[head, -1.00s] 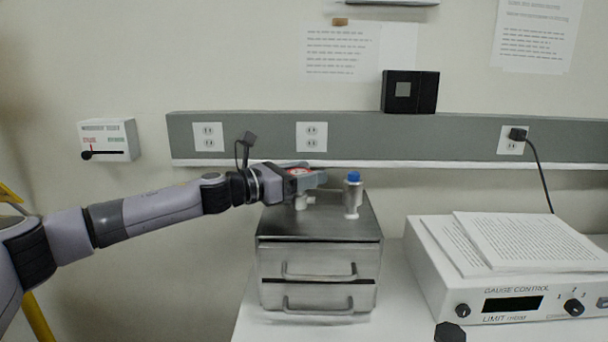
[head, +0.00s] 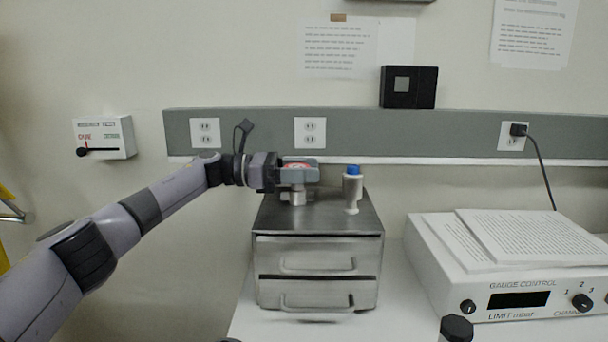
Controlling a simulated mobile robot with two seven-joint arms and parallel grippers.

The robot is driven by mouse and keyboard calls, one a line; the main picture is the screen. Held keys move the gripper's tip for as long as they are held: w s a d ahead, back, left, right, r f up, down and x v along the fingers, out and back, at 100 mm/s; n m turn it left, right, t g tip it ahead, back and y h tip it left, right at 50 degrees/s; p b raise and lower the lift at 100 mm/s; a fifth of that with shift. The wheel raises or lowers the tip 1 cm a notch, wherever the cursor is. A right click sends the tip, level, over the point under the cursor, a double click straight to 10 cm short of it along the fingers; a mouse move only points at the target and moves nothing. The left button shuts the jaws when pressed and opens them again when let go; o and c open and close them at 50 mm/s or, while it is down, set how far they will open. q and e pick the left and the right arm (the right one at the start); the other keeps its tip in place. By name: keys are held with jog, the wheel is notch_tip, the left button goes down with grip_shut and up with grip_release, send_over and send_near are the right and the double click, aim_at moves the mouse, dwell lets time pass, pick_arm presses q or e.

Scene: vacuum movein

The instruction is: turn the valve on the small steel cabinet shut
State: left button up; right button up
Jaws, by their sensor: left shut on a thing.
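The small steel cabinet (head: 318,255) stands on the white table, with two drawers and bar handles on its front. On its top, at the left, is the valve (head: 298,197), a pale metal body with a red knob mostly covered by my fingers. My left gripper (head: 299,170) comes in level from the left and is shut on the valve knob. A metal fitting with a blue cap (head: 353,190) stands upright to the right of the gripper, apart from it.
A white gauge control box (head: 520,285) with papers (head: 525,238) on it stands to the right. A grey outlet rail (head: 400,135) runs along the wall behind the cabinet. A white wall box with a lever (head: 104,138) is at the left.

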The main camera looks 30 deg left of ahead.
pick_arm(q)
jog(key=shift+g, duration=0.3)
dwell(0.4)
jog(key=o, duration=1)
jog(key=shift+c, duration=0.2)
jog(key=b+v, duration=0.2)
jog(key=v, duration=0.3)
jog(key=shift+s+a+f, duration=0.1)
jog(key=shift+s+a, duration=0.1)
jog(key=shift+a, duration=0.15)
jog(key=shift+s+a, duration=0.3)
jog(key=shift+a, duration=0.3)
